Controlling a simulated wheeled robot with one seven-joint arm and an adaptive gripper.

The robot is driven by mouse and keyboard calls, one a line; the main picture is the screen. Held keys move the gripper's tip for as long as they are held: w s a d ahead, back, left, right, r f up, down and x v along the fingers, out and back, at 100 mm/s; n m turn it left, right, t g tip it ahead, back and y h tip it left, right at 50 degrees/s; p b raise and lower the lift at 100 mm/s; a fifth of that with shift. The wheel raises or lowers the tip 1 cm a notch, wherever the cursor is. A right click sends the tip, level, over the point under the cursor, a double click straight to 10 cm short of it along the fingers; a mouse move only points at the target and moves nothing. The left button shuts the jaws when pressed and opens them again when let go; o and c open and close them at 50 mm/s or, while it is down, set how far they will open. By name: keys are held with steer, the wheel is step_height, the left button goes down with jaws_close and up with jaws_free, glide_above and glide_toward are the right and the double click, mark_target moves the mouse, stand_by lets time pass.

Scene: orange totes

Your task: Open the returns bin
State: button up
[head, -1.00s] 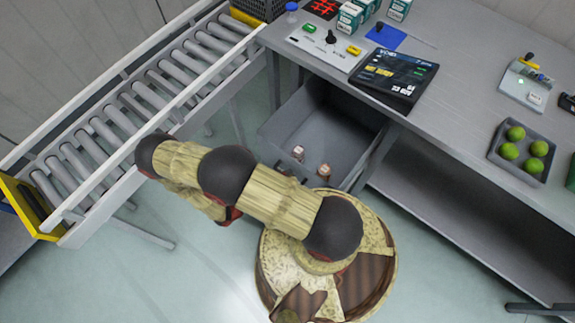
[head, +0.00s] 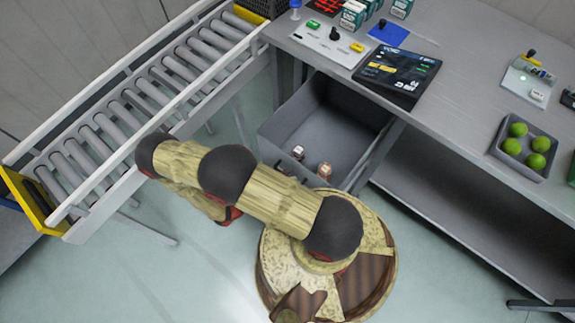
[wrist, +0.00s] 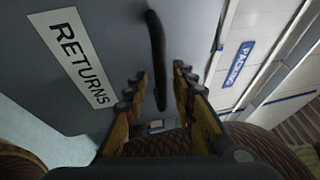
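The returns bin (head: 330,130) is a grey drawer under the worktable in the head view. It is pulled out, with its inside showing and two small items, one dark and white (head: 298,152) and one brownish (head: 324,170), near its front. In the wrist view its grey front carries a white RETURNS label (wrist: 72,55) and a black bar handle (wrist: 157,50). My gripper (wrist: 160,78) is open, its fingers on either side of the handle's near end, with gaps visible.
A roller conveyor (head: 140,110) runs along the left. The worktable (head: 450,90) holds a black box (head: 397,75), small cartons and a tray of green balls (head: 500,157). A lower shelf (head: 440,190) is right of the bin. Floor is clear at the lower left.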

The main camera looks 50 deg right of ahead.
steer(key=v, duration=1.2)
stand_by(0.6)
